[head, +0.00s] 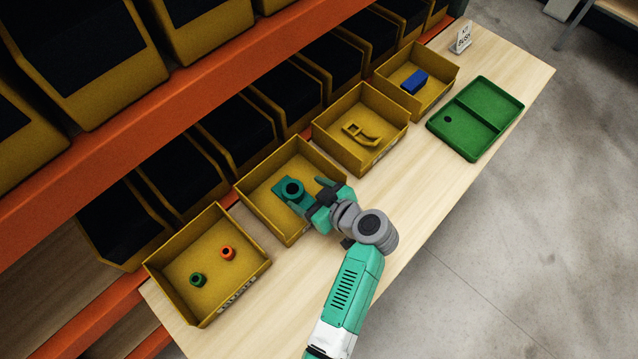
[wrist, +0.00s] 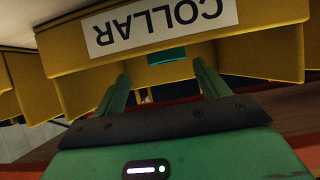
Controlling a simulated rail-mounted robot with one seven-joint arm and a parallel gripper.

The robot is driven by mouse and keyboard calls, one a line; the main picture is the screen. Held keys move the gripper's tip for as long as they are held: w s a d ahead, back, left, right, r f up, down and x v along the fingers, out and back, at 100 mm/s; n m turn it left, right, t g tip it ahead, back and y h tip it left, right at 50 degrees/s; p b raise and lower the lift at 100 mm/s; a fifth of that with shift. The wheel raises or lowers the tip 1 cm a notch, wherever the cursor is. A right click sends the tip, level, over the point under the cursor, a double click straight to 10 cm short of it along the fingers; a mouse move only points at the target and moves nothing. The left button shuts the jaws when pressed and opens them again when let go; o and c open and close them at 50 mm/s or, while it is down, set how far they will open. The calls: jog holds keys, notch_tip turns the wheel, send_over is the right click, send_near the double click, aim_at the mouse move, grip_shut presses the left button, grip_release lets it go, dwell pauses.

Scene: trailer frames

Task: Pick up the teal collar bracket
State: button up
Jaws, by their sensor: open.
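The teal collar bracket (head: 291,187), a flat plate with a round hollow collar standing on it, lies in a yellow bin (head: 254,215), second from the near end in the head view. My gripper (head: 309,194) is open over the right side of this bin, close beside the bracket; whether it touches cannot be told. In the wrist view a small teal part of the bracket (wrist: 168,57) shows beyond and between my spread fingers (wrist: 161,72), mostly hidden by the bin's front wall. That wall carries an upside-down "COLLAR" label (wrist: 160,25).
A nearer bin (head: 205,308) holds a green and an orange ring-like part. Farther bins hold a yellow bracket (head: 361,134) and a blue block (head: 414,82). A green divided tray (head: 477,119) and a small sign (head: 462,38) stand at the table's far end. Shelved bins line the left.

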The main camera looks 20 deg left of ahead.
aim_at(291, 188)
jog(key=shift+s+x, duration=0.25)
jog(key=shift+x, duration=1.25)
jog(key=x, duration=0.3)
jog(key=b+x, duration=0.1)
jog(key=shift+s+a+f, duration=0.1)
jog(key=shift+s+a, duration=0.15)
jog(key=shift+a, duration=0.1)
jog(key=shift+w+a+f, duration=0.15)
jog(key=shift+w+a, duration=0.05)
jog(key=shift+c, duration=0.4)
jog(key=c, duration=1.1)
jog(key=shift+c, duration=0.6)
notch_tip(291, 188, up, 10)
jog(key=p, duration=0.2)
